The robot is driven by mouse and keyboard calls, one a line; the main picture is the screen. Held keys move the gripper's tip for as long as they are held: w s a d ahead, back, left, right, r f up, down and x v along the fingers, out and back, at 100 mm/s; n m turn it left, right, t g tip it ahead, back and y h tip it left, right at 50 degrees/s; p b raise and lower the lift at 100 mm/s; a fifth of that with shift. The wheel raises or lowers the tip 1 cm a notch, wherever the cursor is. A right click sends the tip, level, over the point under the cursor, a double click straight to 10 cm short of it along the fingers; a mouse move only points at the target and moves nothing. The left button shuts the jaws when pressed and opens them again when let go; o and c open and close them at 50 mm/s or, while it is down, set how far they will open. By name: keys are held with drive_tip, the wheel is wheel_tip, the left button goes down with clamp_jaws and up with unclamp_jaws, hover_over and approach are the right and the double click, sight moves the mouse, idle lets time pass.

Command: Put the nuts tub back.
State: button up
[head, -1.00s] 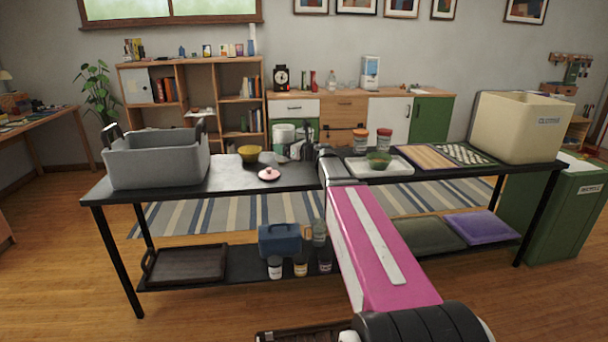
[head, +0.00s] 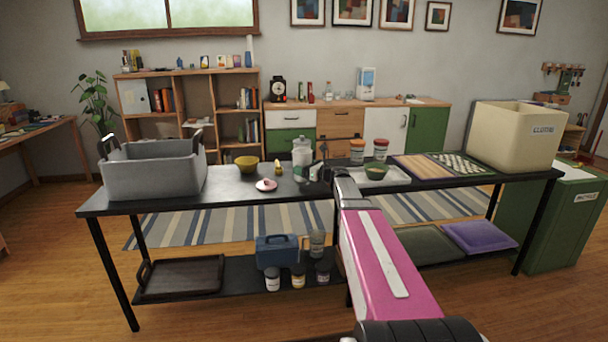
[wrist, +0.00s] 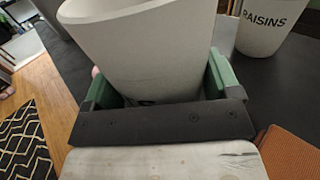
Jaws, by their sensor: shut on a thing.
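My gripper (wrist: 160,90) is shut on a pale, white-grey tub (wrist: 150,55), which stands between its green fingers in the wrist view.
A grey crate (head: 155,172) and beige bin (head: 515,136) flank the table. Several small tubs (head: 298,277) sit below.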

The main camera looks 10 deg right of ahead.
drive_tip(key=shift+f, duration=1.25)
drive_tip(key=o, duration=1)
drive_tip(key=shift+f, duration=0.1)
drive_tip(key=shift+s+d, duration=0.25)
drive_tip(key=shift+s, duration=0.05)
drive_tip(key=v, duration=1.1)
